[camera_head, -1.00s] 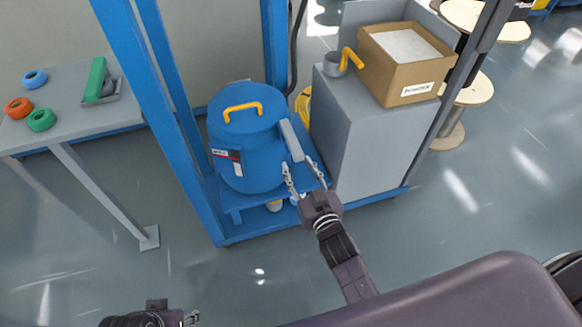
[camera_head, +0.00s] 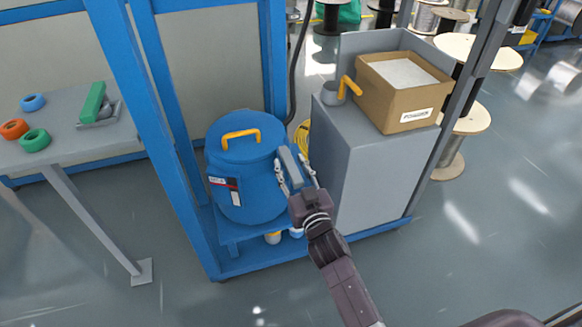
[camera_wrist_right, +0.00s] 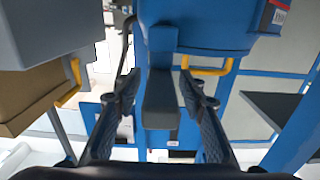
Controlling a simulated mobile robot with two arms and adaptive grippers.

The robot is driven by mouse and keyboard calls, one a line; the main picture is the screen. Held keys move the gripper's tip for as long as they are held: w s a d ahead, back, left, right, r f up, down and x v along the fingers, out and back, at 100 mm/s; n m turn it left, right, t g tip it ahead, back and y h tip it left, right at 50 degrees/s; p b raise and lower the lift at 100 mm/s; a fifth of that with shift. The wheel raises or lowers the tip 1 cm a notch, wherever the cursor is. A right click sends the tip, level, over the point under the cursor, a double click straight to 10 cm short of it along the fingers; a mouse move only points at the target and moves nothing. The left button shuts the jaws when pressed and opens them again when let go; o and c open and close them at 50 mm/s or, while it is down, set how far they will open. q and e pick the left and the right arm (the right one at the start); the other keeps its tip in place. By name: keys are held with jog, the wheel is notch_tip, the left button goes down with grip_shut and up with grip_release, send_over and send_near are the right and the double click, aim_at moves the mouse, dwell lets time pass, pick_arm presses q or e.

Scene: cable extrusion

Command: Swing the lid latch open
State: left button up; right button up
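The blue drum (camera_head: 240,180) stands upright in a blue frame, with a yellow handle (camera_head: 240,134) on its lid (camera_head: 236,150). The grey lid latch (camera_head: 290,162) is a bar on the drum's right side. In the right wrist view, the latch (camera_wrist_right: 161,98) lies between my right gripper's fingers. My right gripper (camera_head: 292,170) is open, with one finger on each side of the latch. In the wrist view (camera_wrist_right: 158,85), a gap shows between each finger and the bar. My left gripper is not in view.
A grey cabinet (camera_head: 372,170) stands just right of the drum, bearing a cardboard box (camera_head: 402,105) of pale pellets and a yellow crank handle (camera_head: 350,86). Blue posts (camera_head: 150,140) rise on the left. A grey table (camera_head: 80,145) with coloured rings is farther left.

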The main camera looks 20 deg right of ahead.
jog(key=shift+w, duration=0.1)
grip_shut()
dwell(0.3)
